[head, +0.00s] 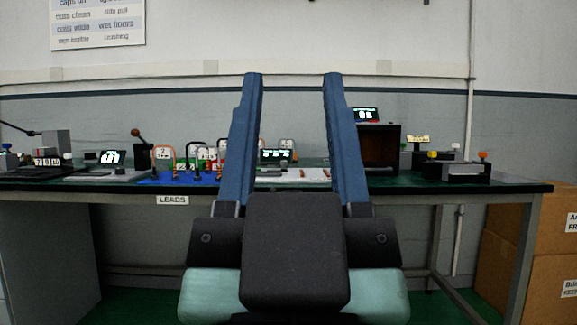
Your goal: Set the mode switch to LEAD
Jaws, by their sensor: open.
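My gripper (292,76) is open and empty. Its two blue fingers point up and away, in front of the middle of a long bench, and I see no contact with anything. A mode switch marked LEAD cannot be made out; the markings on the devices are too small to read. A device with a lit display (276,155) shows between the fingers at the back of the bench. My fingers hide parts of the bench on both sides of it.
The green-topped bench (520,187) carries several devices. A blue mat (160,181) with coloured leads lies left of my gripper, above a LEADS label (173,200). A dark box (380,146) with a display stands right. Cardboard boxes (508,262) stand at the far right.

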